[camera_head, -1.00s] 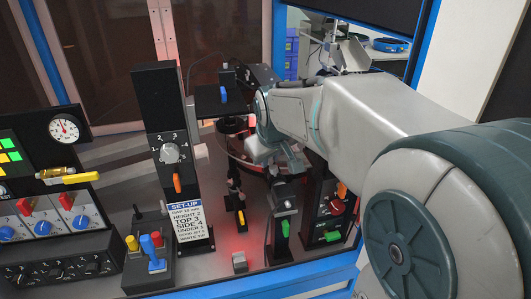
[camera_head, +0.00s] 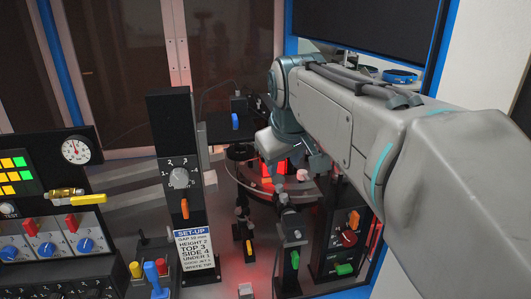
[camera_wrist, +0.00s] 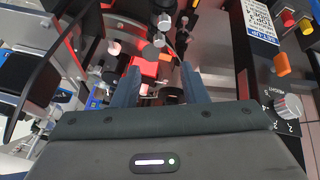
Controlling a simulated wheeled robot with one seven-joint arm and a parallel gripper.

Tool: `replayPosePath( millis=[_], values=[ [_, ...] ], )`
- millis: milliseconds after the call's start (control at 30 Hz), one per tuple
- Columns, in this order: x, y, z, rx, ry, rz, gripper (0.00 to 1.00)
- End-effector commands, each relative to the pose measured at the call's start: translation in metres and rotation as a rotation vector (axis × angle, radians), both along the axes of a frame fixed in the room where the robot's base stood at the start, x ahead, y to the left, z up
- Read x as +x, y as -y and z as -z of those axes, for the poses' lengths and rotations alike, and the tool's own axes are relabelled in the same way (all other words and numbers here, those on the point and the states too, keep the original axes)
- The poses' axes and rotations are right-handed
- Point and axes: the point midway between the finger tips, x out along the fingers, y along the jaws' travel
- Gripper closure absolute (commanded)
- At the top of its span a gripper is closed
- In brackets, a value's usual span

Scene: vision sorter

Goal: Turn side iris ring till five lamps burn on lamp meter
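My gripper (camera_wrist: 161,78) is open in the wrist view, with nothing held between its two fingers. Beyond the fingertips is a red-lit block (camera_wrist: 148,67). In the head view my gripper reaches over the round glass plate (camera_head: 308,190) and is partly hidden by my arm. Dark stands with small lens-like fittings (camera_head: 241,211) rise in front of the plate. I cannot tell which one carries the side iris ring. A panel of green, yellow and orange lit squares (camera_head: 12,175) is cut by the left edge; I cannot tell if it is the lamp meter.
A black column with a grey height knob (camera_head: 179,178) and set-up card (camera_head: 194,252) stands left of the plate. The card reads "SIDE 4". A box with a red knob (camera_head: 349,238) stands at right. A control box with coloured levers (camera_head: 151,272) is at front left.

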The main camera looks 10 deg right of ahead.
Motion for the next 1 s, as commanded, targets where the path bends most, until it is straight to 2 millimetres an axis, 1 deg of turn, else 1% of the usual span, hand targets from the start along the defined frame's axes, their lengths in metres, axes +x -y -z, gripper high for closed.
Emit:
replayPosePath(
  millis=[33, 100, 233, 533, 633, 667, 767, 867, 900, 967, 1000],
  values=[
    [-0.003, -0.001, -0.007, 0.0, 0.004, 0.0, 0.61],
    [-0.007, -0.001, -0.014, 0.0, 0.002, 0.0, 0.61],
    [-0.012, -0.001, -0.022, 0.001, 0.001, 0.001, 0.61],
    [-0.013, -0.002, -0.024, 0.0, -0.001, 0.0, 0.61],
    [-0.015, -0.002, -0.02, 0.003, -0.004, 0.004, 0.61],
    [-0.017, -0.002, -0.017, 0.005, -0.006, 0.008, 0.61],
    [-0.031, -0.002, 0.003, 0.024, -0.024, 0.035, 0.61],
    [-0.054, -0.001, 0.037, 0.056, -0.052, 0.083, 0.61],
    [-0.065, 0.0, 0.052, 0.072, -0.065, 0.105, 0.61],
    [-0.082, 0.0, 0.075, 0.095, -0.084, 0.137, 0.61],
    [-0.093, 0.0, 0.09, 0.11, -0.094, 0.159, 0.61]
  ],
)
